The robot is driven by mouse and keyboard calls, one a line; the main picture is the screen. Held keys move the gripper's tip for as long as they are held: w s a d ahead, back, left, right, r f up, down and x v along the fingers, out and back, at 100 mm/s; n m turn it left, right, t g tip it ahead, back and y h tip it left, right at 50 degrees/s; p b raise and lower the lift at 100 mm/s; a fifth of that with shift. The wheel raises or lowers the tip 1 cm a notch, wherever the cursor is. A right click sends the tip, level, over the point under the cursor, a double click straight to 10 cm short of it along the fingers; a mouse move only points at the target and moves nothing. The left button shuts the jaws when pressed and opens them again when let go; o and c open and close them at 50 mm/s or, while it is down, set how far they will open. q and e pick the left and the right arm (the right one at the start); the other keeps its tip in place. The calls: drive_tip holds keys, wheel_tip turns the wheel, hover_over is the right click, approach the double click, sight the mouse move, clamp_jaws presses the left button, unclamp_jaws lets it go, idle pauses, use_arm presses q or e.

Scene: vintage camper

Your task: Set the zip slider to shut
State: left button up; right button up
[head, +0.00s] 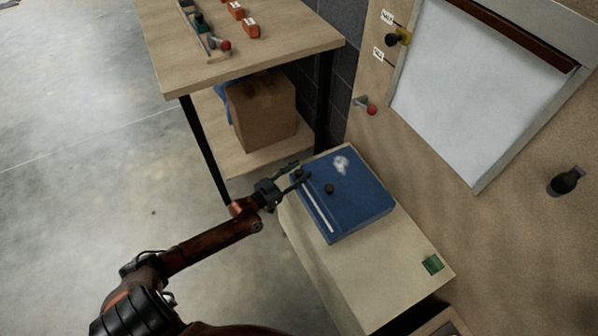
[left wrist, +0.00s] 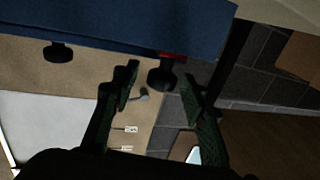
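A blue case (head: 358,200) lies on the pale bench, with a straight white zip track (head: 318,212) along its left side. A black knob (head: 329,189) stands on its top; a similar knob (left wrist: 57,52) shows at left in the left wrist view. Another black knob with a red base, likely the zip slider (left wrist: 163,73), shows between the fingertips of my left gripper (left wrist: 160,92). My left gripper (head: 296,171) is open at the track's upper end in the head view, where it partly covers the slider. I cannot tell whether the fingers touch it. My right gripper is not in view.
A wooden table (head: 240,40) with a lower shelf holding a cardboard box (head: 262,110) stands just beyond the case. A wall panel with a red-tipped lever (head: 366,106) rises at right. A green block (head: 432,265) sits on the bench. Open floor lies left.

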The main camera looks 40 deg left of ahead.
use_arm(q)
drive_tip(key=shift+c, duration=0.7)
clamp_jaws()
